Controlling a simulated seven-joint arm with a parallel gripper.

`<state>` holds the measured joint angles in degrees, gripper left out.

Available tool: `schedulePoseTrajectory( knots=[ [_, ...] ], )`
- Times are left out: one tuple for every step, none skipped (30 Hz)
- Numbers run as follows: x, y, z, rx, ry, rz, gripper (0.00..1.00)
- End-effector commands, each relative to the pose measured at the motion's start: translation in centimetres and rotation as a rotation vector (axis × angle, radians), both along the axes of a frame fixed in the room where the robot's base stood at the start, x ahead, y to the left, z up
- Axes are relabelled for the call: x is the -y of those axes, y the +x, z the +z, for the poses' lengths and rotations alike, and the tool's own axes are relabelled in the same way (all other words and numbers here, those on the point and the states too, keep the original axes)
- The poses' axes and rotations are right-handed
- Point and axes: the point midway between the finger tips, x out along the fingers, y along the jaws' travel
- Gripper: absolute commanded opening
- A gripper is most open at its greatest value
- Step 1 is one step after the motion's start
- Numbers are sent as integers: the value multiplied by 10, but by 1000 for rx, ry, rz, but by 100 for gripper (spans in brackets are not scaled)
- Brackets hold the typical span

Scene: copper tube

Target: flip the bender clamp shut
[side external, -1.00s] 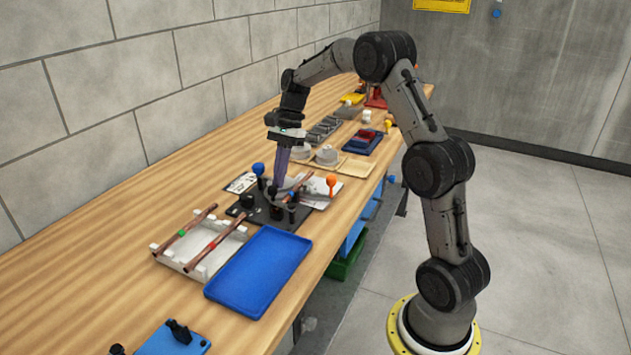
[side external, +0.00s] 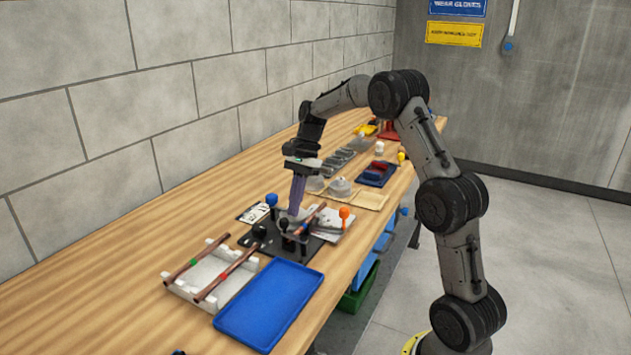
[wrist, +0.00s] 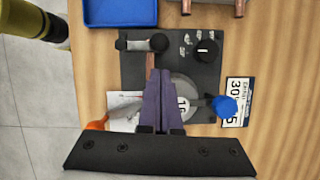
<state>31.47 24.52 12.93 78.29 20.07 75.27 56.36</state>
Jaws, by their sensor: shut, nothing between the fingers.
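The tube bender is a black plate (side external: 280,246) on the bench, with a grey round die (wrist: 182,88) that also shows in the wrist view. A copper tube (side external: 313,214) sits in the bender, partly hidden by my fingers. My gripper (wrist: 160,73) is shut and empty, pointing down over the bender, its purple fingertips just short of the black knob. Contact cannot be told.
A blue-knobbed handle (side external: 271,199) and an orange-knobbed handle (side external: 344,212) stand on either side of the die. A black dial (wrist: 207,50) sits on the plate. A white rack (side external: 208,274) with copper tubes and an empty blue tray (side external: 269,303) lie nearer the camera.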

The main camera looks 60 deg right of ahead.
Motion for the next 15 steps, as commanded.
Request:
schedulePoseTrajectory(
  knots=[
    [10, 0, -1, -1, 0, -4, 0],
    [16, 0, -1, -1, 0, -4, 0],
    [25, -1, -1, 0, 0, -4, 0],
    [28, 0, 5, 3, -1, -2, 0],
    [30, 0, 14, 6, -2, -1, 0],
    [33, 0, 22, 6, -2, -1, 0],
    [35, 0, 29, 5, -2, -1, 0],
    [38, 0, 35, 5, -2, -1, 0],
    [41, 0, 43, 5, -2, -1, 0],
    [43, -1, 48, 4, -2, -1, 0],
    [45, -1, 54, 4, -2, -1, 0],
    [48, -1, 60, 4, -2, -1, 0],
    [50, -1, 65, 3, -1, -1, 0],
    [51, -1, 69, 2, -1, -1, 0],
    [54, -1, 75, 2, -1, -1, 0]
  ],
)
